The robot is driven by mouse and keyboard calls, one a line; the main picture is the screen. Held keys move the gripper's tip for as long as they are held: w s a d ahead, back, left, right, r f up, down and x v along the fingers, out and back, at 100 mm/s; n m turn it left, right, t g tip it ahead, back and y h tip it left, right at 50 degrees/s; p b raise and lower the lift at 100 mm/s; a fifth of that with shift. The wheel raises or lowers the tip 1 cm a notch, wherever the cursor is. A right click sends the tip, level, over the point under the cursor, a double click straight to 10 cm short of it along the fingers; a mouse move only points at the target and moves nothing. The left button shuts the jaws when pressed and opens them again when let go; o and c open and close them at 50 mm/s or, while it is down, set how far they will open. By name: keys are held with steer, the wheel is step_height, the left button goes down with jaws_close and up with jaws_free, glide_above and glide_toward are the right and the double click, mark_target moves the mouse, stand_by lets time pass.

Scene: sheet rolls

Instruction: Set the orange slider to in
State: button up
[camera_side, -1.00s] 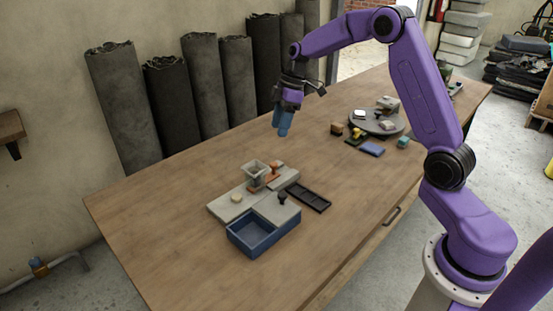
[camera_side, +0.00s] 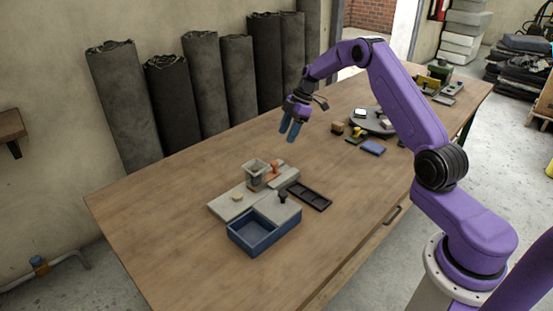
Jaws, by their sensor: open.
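The orange slider (camera_side: 275,168) is a small upright orange piece on a grey block unit (camera_side: 232,207) on the wooden table. It stands just right of a grey square hopper-like cup (camera_side: 256,171). Whether it sits in or out is too small to tell. My gripper (camera_side: 288,131), with blue fingers, hangs above the table, up and right of the slider. It points down, is open and empty, and is apart from everything.
A blue open box (camera_side: 253,234) and a black knob (camera_side: 282,196) are at the unit's front. A black tray (camera_side: 309,196) lies to its right. A round dark turntable (camera_side: 374,122) with small objects is farther back. The table's left part is clear.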

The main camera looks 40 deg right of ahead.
mark_target(275, 162)
steer(key=x, duration=1.1)
